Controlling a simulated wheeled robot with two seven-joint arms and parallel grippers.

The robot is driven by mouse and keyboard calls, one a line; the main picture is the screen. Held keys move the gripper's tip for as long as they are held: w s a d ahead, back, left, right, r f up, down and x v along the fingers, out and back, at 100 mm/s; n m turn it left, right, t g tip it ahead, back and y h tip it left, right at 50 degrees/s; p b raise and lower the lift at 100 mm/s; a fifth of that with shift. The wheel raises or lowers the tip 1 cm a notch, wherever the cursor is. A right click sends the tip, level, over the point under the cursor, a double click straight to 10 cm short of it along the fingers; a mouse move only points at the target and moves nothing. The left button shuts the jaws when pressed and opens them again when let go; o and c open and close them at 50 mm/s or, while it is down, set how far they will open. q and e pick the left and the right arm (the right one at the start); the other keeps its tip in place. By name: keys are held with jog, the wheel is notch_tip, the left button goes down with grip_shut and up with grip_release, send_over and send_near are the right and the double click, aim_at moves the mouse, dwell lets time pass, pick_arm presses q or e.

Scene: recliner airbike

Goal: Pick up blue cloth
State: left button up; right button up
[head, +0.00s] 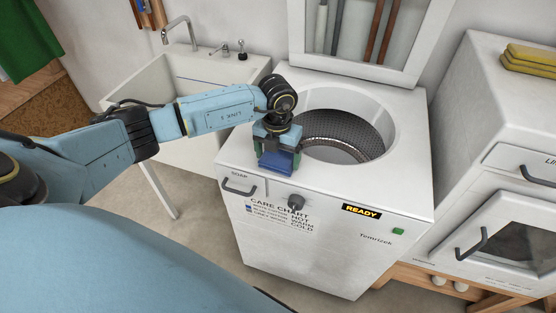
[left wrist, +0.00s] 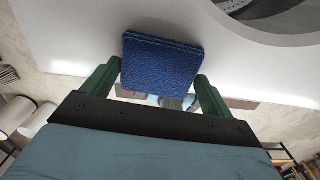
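The blue cloth (head: 278,161) is a small folded square at the front edge of the white washer's top, left of the drum opening. In the left wrist view its textured blue face (left wrist: 161,62) shows between the fingertips. My left gripper (head: 276,152) points down over the cloth, with one green finger on each side. The fingers (left wrist: 159,72) are spread wide, with what look like slim gaps beside the cloth. Contact is hard to judge. My right gripper is not in view.
The washer (head: 408,195) has an open round drum (head: 340,135) just right of the gripper and a raised lid (head: 372,72) behind. A sink (head: 150,84) stands to the left.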

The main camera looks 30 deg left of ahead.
aim_at(277, 158)
pick_arm(q)
jog(key=shift+c, duration=0.8)
notch_tip(277, 158, up, 10)
